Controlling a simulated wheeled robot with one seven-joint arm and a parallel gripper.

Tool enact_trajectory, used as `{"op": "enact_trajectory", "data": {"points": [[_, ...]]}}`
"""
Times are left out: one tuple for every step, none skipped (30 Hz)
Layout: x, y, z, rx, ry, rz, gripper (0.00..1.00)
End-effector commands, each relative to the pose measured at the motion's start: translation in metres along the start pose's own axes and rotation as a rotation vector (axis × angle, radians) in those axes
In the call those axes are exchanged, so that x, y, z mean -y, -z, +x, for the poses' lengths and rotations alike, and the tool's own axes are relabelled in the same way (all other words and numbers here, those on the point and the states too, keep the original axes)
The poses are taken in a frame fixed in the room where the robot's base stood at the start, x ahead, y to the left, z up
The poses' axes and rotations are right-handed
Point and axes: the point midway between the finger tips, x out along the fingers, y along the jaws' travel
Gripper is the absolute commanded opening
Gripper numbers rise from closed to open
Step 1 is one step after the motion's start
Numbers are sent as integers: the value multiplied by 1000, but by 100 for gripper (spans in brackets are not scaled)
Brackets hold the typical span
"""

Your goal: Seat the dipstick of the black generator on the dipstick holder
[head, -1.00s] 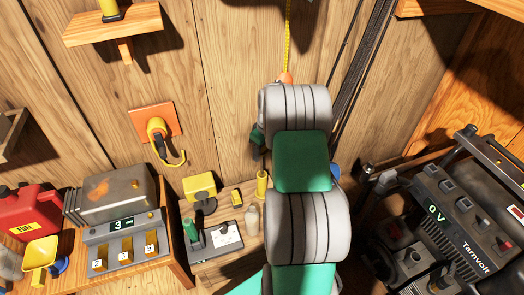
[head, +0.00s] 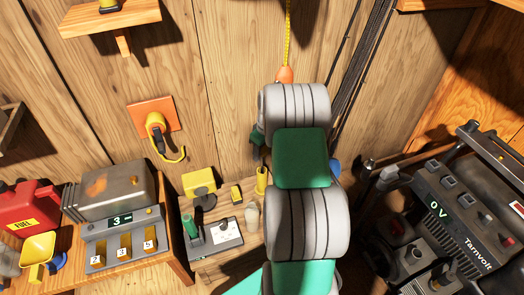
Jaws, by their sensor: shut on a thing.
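The black generator (head: 455,235), marked "Tarnvolt" and "0 V", stands at the lower right of the head view. My grey and green arm (head: 302,160) fills the middle and hides what lies behind it. A small dark green and grey part (head: 257,140) shows at the arm's left edge; I cannot tell what it is. My gripper's fingers are hidden, and no dipstick can be made out. A yellow upright tube (head: 261,180) stands just left of the arm; I cannot tell whether it is the dipstick holder.
A hook (head: 157,125) and a shelf (head: 110,17) project from the wall.

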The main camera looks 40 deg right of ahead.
Motion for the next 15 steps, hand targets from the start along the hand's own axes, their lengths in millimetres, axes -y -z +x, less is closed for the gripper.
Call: {"op": "enact_trajectory", "data": {"points": [[0,0,2,0,0,0,3],[0,0,3,0,0,0,3],[0,-1,4,0,0,0,3],[0,-1,5,0,0,0,3],[0,-1,5,0,0,0,3],[0,-1,6,0,0,0,3],[0,-1,7,0,0,0,3],[0,-1,8,0,0,0,3],[0,-1,9,0,0,0,3],[0,-2,10,0,0,0,3],[0,-2,10,0,0,0,3],[0,-2,11,1,0,0,3],[0,-2,12,1,0,0,3],[0,-2,13,1,0,0,3],[0,-2,14,1,1,0,3]]}}
